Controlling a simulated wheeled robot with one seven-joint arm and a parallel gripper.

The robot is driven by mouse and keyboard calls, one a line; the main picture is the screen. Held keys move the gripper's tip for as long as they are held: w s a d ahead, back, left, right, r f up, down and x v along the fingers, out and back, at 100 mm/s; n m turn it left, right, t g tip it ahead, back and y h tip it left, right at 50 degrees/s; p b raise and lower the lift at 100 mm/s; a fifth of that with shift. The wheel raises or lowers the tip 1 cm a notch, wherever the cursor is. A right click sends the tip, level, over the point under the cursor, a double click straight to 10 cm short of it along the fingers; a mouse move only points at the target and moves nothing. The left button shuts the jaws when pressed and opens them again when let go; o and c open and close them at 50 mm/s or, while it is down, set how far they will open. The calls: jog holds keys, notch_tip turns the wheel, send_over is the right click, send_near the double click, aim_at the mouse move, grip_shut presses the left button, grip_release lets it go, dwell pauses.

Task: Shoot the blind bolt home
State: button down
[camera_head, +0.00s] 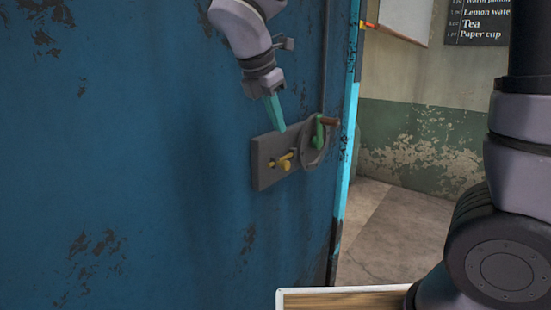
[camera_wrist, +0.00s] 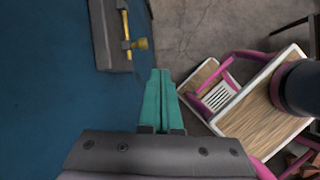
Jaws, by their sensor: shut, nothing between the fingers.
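The lock plate (camera_head: 262,167) is a grey block on the blue door (camera_head: 150,150). A yellow bolt with a knob (camera_head: 285,163) sits on its face; the bolt and its knob also show in the wrist view (camera_wrist: 139,43). To the right on the plate is a green lever (camera_head: 318,133) with a brown handle (camera_head: 330,121), beside a round grey part. My gripper (camera_head: 281,128) has teal fingers, shut and empty, pointing down just above the plate's top edge. In the wrist view its fingers (camera_wrist: 158,76) are together, right of and below the knob. Whether they touch the plate is unclear.
The door's edge (camera_head: 349,150) stands right of the plate, with an open gap to a room beyond. A wood-topped table (camera_head: 340,300) is at the bottom. The wrist view shows pink-framed furniture (camera_wrist: 225,85) to the right.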

jog(key=a+n, duration=0.2)
jog(key=a, duration=0.1)
jog(key=a+f+n+t, duration=0.1)
jog(key=shift+s+a, duration=0.3)
jog(key=shift+s, duration=0.05)
send_near(283, 167)
notch_tip(283, 167, down, 3)
jog(key=w+f, duration=0.1)
jog(key=w+d+f, duration=0.1)
jog(key=shift+w+d+f, duration=0.1)
jog(key=shift+w+d, duration=0.2)
jog(key=shift+w, duration=0.1)
